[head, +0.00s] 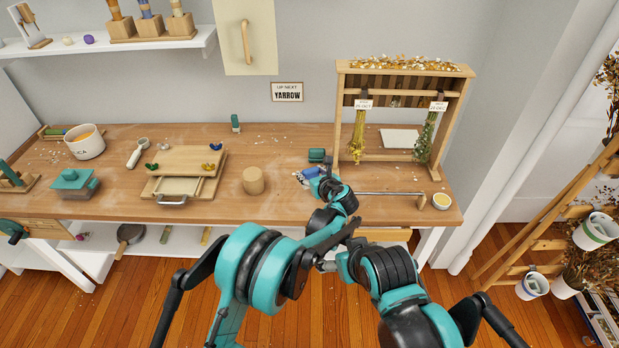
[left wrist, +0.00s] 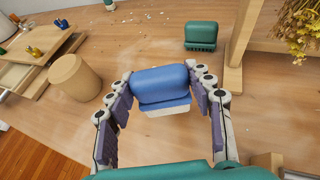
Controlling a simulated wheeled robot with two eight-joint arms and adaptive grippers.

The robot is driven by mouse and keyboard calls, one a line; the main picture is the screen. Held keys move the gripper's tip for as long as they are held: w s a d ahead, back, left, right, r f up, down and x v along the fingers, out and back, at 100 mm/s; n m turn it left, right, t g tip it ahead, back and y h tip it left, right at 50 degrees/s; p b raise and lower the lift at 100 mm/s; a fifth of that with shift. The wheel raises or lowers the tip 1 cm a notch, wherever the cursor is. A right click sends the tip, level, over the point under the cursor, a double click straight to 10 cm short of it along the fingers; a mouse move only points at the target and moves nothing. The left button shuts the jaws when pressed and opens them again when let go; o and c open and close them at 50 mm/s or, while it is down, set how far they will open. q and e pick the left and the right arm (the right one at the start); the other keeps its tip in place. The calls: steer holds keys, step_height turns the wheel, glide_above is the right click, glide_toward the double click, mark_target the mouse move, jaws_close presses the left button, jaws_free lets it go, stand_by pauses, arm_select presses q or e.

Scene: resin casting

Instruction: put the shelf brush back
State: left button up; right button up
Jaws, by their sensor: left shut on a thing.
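My left gripper (head: 309,175) is shut on a blue-backed brush (left wrist: 160,88). In the left wrist view, its two fingers (left wrist: 162,115) flank the blue back, and pale bristles show along its lower edge. In the head view, the blue brush (head: 310,172) is over the right half of the workbench, and I cannot tell whether it touches the top. A green brush (head: 316,155) stands just behind it, apart from the gripper; it also shows in the left wrist view (left wrist: 201,35). My right gripper cannot be made out; only arm links show.
A wooden cylinder (head: 253,180) stands left of the gripper. A wooden drying rack (head: 341,115) with hanging flower bunches stands behind right. A white wall shelf (head: 110,46) is upper left.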

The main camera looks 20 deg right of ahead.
arm_select(q)
steer(key=shift+w+f, duration=0.1)
steer(key=shift+f, duration=0.15)
step_height(320, 180, down, 3)
steer(key=shift+f+b, duration=0.15)
steer(key=shift+b, duration=0.8)
steer(key=shift+f, duration=0.25)
steer(key=shift+r, duration=0.15)
steer(key=o, duration=0.8)
steer(key=shift+f, duration=0.2)
steer(key=shift+c, duration=0.2)
steer(key=o, duration=0.4)
steer(key=shift+r, duration=0.1)
